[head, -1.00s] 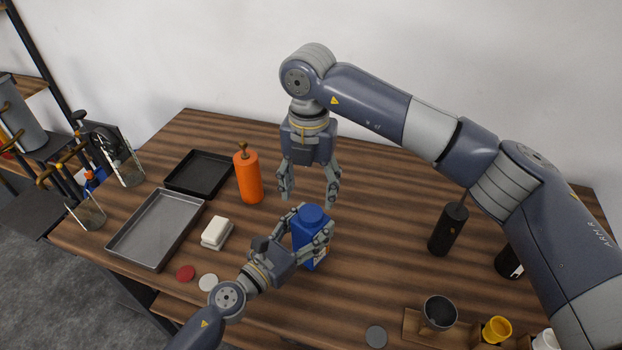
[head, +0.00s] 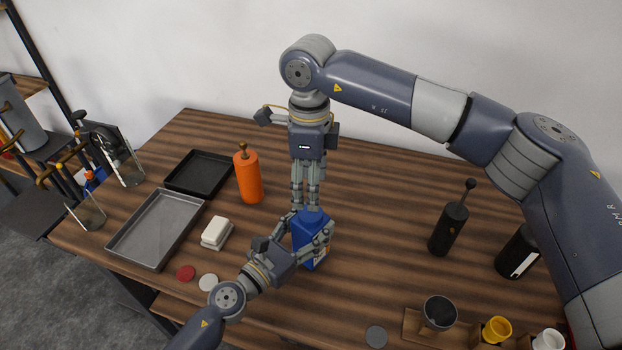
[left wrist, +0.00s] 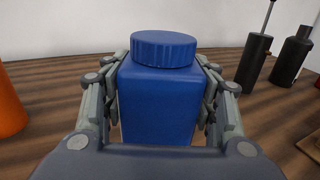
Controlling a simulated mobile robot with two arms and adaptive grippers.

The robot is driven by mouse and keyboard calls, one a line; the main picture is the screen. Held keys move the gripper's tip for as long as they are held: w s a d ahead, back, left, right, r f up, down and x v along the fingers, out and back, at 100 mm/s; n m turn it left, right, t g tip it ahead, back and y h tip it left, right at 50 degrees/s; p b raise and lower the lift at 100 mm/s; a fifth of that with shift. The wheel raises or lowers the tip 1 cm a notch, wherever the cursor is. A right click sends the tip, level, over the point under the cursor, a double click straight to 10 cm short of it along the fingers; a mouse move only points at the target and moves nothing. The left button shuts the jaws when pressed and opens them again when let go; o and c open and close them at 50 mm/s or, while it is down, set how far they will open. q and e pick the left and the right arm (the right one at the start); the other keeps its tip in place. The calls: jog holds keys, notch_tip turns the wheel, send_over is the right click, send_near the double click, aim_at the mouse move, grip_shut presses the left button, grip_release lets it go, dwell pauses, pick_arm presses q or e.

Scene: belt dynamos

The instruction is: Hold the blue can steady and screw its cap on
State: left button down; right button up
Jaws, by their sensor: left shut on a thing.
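The blue can (head: 310,255) stands upright on the table, with its ribbed blue cap (left wrist: 164,49) sitting on its top. My left gripper (head: 313,234) is shut on the can, a finger on each side below the cap; the left wrist view shows the can between the fingers too. My right gripper (head: 305,202) points down at the cap from above in the head view. Its fingers look close together, but the angle hides whether they are open or shut.
An orange bottle (head: 248,178), a white block (head: 216,233), a grey tray (head: 118,252) and a black tray (head: 175,187) lie to the left.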

aim_at(311, 213)
jog(key=n, duration=0.7)
jog(key=shift+d+r, duration=0.1)
jog(key=shift+r, duration=0.15)
jog(key=shift+f, duration=4)
jog(key=c, duration=1.1)
